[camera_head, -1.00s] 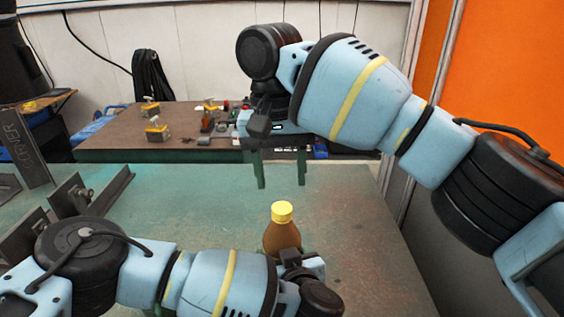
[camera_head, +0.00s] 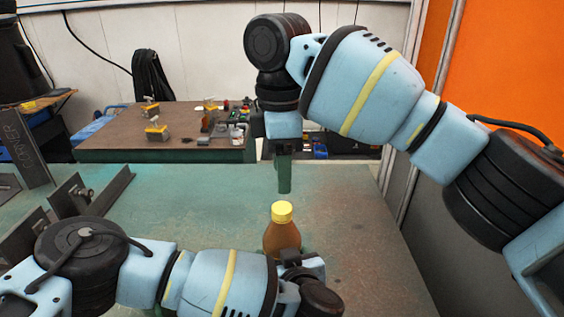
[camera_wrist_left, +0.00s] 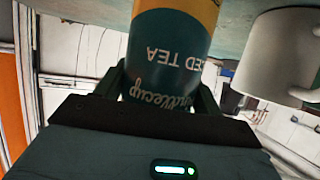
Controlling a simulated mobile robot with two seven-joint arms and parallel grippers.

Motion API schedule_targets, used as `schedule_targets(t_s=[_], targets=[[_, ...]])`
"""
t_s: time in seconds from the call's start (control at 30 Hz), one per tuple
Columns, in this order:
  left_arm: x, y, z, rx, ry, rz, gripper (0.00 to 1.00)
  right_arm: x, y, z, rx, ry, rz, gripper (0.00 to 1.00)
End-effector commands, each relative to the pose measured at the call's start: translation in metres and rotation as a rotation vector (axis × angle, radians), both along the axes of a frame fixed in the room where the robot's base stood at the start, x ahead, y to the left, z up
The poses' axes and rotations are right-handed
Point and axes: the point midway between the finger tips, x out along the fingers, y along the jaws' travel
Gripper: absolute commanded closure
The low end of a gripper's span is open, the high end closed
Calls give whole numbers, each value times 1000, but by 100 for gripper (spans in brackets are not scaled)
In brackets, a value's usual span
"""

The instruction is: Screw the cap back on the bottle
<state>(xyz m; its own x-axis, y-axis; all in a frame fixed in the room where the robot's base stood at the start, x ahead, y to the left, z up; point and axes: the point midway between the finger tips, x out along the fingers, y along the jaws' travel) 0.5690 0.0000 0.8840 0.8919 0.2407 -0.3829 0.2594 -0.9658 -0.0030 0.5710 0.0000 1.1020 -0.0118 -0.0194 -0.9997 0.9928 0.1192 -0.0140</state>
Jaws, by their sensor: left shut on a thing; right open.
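The bottle (camera_head: 282,240) stands upright on the green table, brown with a yellow cap (camera_head: 282,212) on its top. I cannot tell how tightly the cap sits. In the left wrist view the bottle (camera_wrist_left: 168,50) shows a dark label reading "ICED TEA", upside down. My left gripper (camera_wrist_left: 165,88) is shut on the bottle's body; in the head view its fingers are mostly hidden behind its wrist. My right gripper (camera_head: 284,176) points down above the cap, clear of it. It is open and empty, its fingers seen nearly edge-on.
A white mug (camera_wrist_left: 275,55) is close beside the bottle in the left wrist view. Metal angle pieces (camera_head: 90,192) lie at the table's left. The table right of the bottle is clear. A brown bench (camera_head: 115,130) with small items stands behind.

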Motion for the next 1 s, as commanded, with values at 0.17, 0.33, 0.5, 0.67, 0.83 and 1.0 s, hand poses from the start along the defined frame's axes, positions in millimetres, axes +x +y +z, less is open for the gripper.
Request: schedule_targets(t_s=[0.17, 0.33, 0.5, 0.67, 0.83, 1.0], targets=[[0, 0, 1, 0, -2, 0, 96, 0, 0, 3, 12, 0, 287, 49], [0, 0, 1, 0, -2, 0, 96, -1, 0, 4, 20, -3, 508, 49], [0, 0, 1, 0, -2, 0, 96, -1, 0, 5, 23, -5, 633, 49], [0, 0, 1, 0, -2, 0, 96, -1, 0, 5, 24, -5, 668, 49], [0, 0, 1, -1, -1, 0, 96, -1, -1, 5, 24, -5, 668, 49], [0, 0, 1, -1, -1, 0, 96, -1, -1, 3, 24, -4, 667, 49]])
